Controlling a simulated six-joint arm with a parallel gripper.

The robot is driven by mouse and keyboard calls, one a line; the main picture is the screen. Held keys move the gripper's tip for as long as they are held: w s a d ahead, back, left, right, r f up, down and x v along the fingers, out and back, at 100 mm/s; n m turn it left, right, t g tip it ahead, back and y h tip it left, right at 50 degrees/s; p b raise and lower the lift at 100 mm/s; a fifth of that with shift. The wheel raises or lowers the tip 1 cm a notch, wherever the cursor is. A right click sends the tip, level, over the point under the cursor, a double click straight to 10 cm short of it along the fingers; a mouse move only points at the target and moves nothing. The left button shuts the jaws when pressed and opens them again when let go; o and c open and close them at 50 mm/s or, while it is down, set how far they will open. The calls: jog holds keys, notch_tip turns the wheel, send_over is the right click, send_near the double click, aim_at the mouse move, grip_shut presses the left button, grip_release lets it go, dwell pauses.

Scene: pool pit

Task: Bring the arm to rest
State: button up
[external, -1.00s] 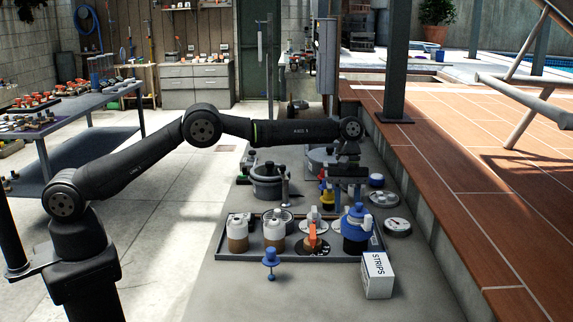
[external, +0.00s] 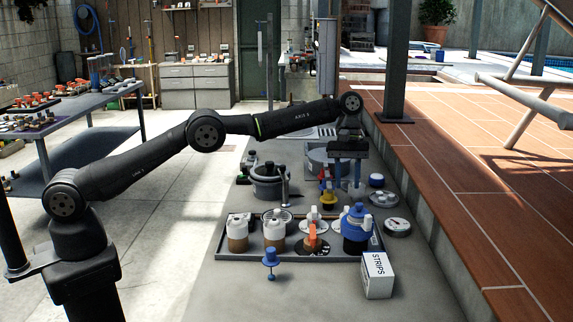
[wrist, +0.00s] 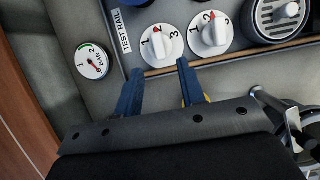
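My gripper (external: 348,186) hangs below the wrist at the far end of my arm, pointing down above the grey bench. In the wrist view, its two blue fingers (wrist: 160,69) stand apart with nothing between them, so it is open and empty. Two white numbered dials (wrist: 186,40) with red marks lie beyond the fingertips in that view. A round gauge (wrist: 92,62) is to their left. I cannot tell the exact height of the fingertips above the bench.
A dark tray (external: 330,257) holds several valves, including a blue-topped one (external: 356,228). A STRIPS box (external: 377,275) and a small blue plunger-like piece (external: 270,262) stand in front. A dark pot (external: 268,184) is left of my gripper. The tiled ledge (external: 460,180) rises at right.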

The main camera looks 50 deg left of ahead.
aim_at(348, 209)
jog(key=x, duration=0.6)
jog(key=shift+s+d+f, duration=0.15)
jog(key=shift+d+f, duration=0.1)
jog(key=shift+s+f, duration=0.1)
jog(key=shift+f, duration=0.1)
jog(key=shift+r, duration=0.15)
